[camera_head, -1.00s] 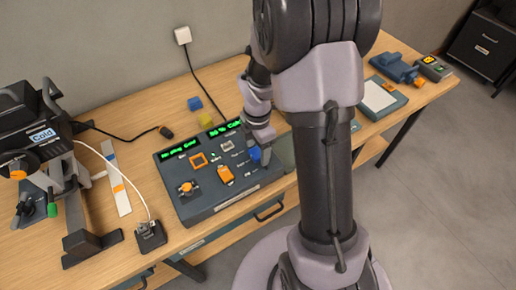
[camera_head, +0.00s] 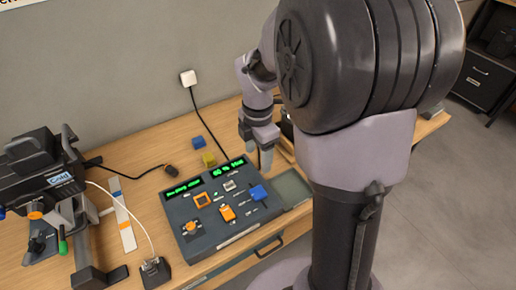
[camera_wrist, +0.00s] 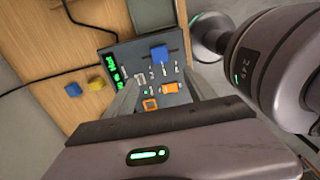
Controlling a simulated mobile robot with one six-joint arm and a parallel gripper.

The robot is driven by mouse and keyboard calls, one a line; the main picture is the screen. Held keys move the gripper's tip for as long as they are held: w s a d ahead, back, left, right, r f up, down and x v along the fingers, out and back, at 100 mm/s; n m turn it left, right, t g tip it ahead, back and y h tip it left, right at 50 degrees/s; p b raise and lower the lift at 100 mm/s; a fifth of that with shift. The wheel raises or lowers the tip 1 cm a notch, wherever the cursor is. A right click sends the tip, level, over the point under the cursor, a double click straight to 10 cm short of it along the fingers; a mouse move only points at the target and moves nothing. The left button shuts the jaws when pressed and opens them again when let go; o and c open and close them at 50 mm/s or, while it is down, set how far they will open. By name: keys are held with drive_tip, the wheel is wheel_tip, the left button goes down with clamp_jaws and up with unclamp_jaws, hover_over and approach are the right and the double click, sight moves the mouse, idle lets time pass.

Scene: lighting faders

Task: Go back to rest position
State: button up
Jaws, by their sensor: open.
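My gripper (camera_head: 262,158) is in the air just behind and to the right of the fader console (camera_head: 218,232), apart from it. Its fingers are open and nothing shows between them. The console is dark grey with two green displays, an orange-framed button (camera_head: 202,200), an orange fader cap (camera_head: 227,213), an orange knob (camera_head: 190,228) and a blue fader cap (camera_head: 259,193). In the wrist view the console (camera_wrist: 180,97) lies beyond the fingers, with the blue cap (camera_wrist: 159,53) and orange cap (camera_wrist: 171,88) visible. My arm hides the right part of the table.
A blue cube (camera_head: 199,141) and a yellow cube (camera_head: 208,160) lie behind the console. A dark machine (camera_head: 40,165) stands at the left. A black socket box (camera_head: 155,271) is at the front edge. Cables cross the table. A black cabinet (camera_head: 482,80) stands at the far right.

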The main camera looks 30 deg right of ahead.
idle(0.4)
drive_tip(key=s+a+m+t+y+b, duration=0.2)
drive_tip(key=s+a+m+t+b, duration=0.3)
drive_tip(key=s+a+m+b, duration=0.6)
drive_tip(key=s+a+r+m, duration=0.1)
drive_tip(key=s+a+m, duration=0.2)
drive_tip(key=m, duration=0.8)
drive_tip(key=shift+s+m+t, duration=0.4)
drive_tip(key=shift+s, duration=0.3)
